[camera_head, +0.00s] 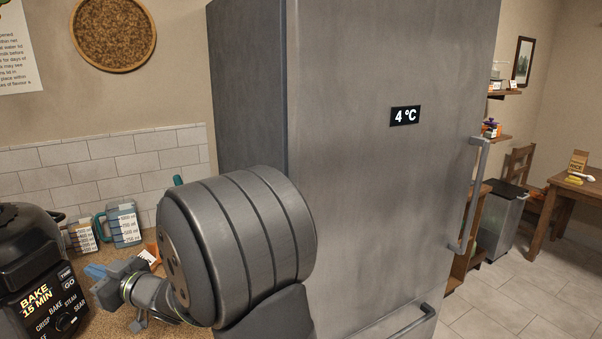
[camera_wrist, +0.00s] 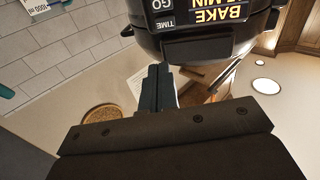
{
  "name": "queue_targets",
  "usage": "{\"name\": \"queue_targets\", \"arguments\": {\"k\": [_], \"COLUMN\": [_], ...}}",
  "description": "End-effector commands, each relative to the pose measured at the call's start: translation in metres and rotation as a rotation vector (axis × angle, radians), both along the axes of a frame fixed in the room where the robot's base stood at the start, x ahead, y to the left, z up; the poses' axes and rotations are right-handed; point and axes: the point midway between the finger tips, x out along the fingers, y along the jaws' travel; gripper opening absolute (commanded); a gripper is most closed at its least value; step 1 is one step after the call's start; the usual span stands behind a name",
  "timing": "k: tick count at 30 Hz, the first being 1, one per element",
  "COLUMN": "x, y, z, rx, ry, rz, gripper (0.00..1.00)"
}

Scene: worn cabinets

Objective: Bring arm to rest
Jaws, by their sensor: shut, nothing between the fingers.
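My gripper (camera_head: 96,271) is at the lower left of the head view, above the speckled counter and just right of the black cooker (camera_head: 38,270). Its bluish fingers point left toward the cooker. In the wrist view the dark fingers (camera_wrist: 157,88) are together and empty, with the cooker (camera_wrist: 205,28) just beyond them, its lettering upside down. My arm is bent, with a large grey joint in the middle of the head view, in front of the fridge (camera_head: 370,170). That joint hides part of the counter and the fridge's lower left.
Measuring jugs (camera_head: 122,226) stand on the counter (camera_head: 105,293) against the tiled wall, behind my gripper. The fridge's long handle (camera_head: 472,195) sticks out at right. Open tiled floor (camera_head: 520,295) lies right of the fridge, with a bin (camera_head: 500,222) and a table beyond.

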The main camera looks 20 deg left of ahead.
Motion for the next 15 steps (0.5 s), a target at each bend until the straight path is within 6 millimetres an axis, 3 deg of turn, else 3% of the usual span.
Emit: {"name": "queue_targets", "arguments": {"k": [12,15], "x": [-0.012,-0.005], "y": [0.001,0.001], "z": [0.029,0.021], "rx": [-0.019,-0.013], "ry": [-0.035,-0.032], "rz": [-0.166,-0.138], "gripper": [0.00,0.00]}}
